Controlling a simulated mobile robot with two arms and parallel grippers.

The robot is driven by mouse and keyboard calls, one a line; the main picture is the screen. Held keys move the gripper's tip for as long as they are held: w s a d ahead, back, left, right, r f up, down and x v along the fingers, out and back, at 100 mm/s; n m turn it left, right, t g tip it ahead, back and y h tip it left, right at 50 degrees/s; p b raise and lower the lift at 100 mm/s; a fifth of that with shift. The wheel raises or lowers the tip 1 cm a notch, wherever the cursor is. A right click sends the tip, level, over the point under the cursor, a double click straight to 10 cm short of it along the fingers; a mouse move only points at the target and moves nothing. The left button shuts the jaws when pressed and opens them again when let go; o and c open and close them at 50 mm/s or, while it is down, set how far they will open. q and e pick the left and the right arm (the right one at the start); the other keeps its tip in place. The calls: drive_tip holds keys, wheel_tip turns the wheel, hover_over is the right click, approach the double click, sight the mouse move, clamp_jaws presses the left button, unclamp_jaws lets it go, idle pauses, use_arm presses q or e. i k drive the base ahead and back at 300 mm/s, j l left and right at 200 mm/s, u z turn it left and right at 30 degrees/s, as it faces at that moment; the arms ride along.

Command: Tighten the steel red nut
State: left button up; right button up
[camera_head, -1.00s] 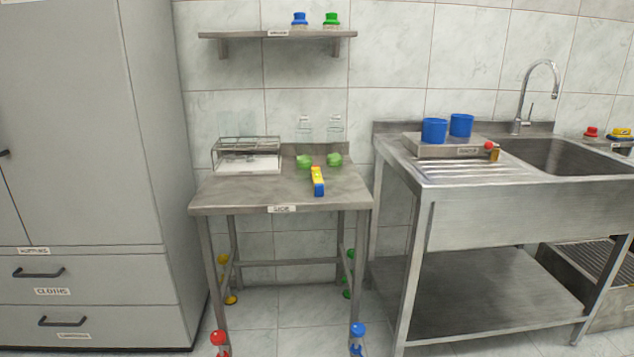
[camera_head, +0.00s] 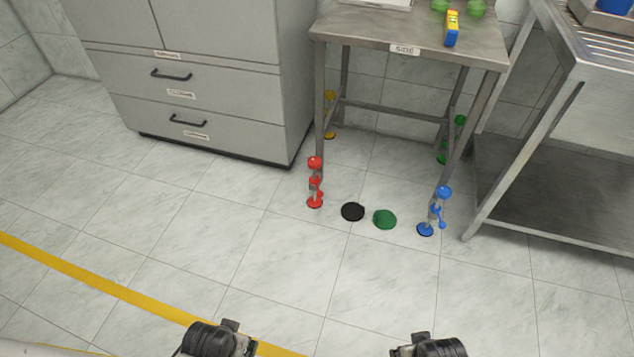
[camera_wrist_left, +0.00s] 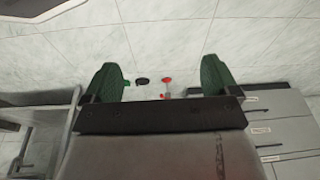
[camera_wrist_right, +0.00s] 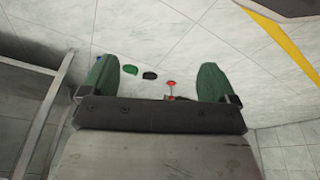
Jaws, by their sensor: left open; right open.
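The steel table (camera_head: 405,30), labelled "SIDE", has a red levelling foot on its front-left leg. The foot has a red top knob (camera_head: 315,162), a red part at mid-height (camera_head: 315,182) and a red base (camera_head: 315,203) on the floor, with steel between them. The red foot also shows small and distant in the left wrist view (camera_wrist_left: 167,82) and the right wrist view (camera_wrist_right: 171,85), between the fingers. My left gripper (camera_wrist_left: 160,77) and right gripper (camera_wrist_right: 155,78) are open and empty, well away from the table. The head view shows my arms only at its bottom edge.
A blue foot (camera_head: 441,210) is on the front-right leg, with yellow (camera_head: 330,115) and green (camera_head: 444,155) feet behind. A black disc (camera_head: 352,211) and green disc (camera_head: 385,219) lie on the floor between. A cabinet (camera_head: 215,95) stands left, a sink frame (camera_head: 570,150) right. Floor in front is clear.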

sight(320, 193)
drive_tip(key=i+z, duration=0.2)
drive_tip(key=i, duration=0.35)
drive_tip(key=i+j+z, duration=0.2)
drive_tip(key=i, duration=0.3)
